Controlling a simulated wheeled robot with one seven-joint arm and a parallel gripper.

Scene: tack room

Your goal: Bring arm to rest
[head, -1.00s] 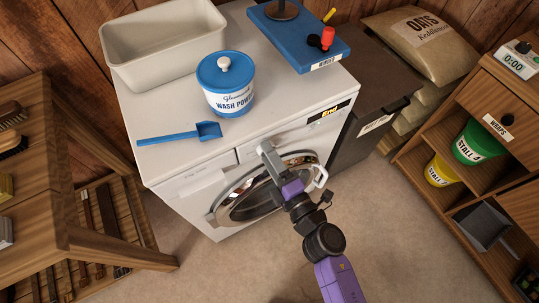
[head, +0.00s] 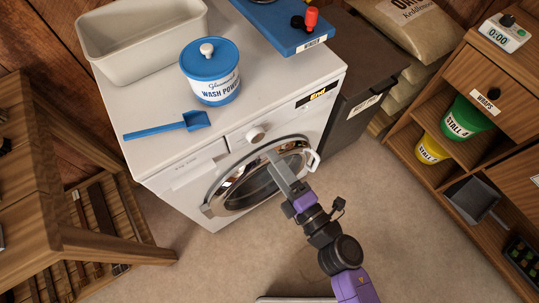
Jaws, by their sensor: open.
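My arm reaches up from the bottom right of the head view, with purple and black links. My gripper (head: 279,168) is open and in front of the washing machine's round door (head: 222,198). Its grey fingers overlap the door in the picture; I cannot tell whether they touch it. I see nothing held between them. The door looks closed, with a white handle (head: 314,161) on its right, beside my gripper. The white washing machine (head: 283,98) has a round knob (head: 256,134) above the door and a small display reading "End".
On the machine stand a blue-lidded wash powder tub (head: 211,80), a blue scoop (head: 170,126), a cream basin (head: 112,52) and a blue board (head: 291,38). A wooden bench (head: 110,243) is left, a dark bin (head: 345,118) and shelf unit (head: 430,127) right.

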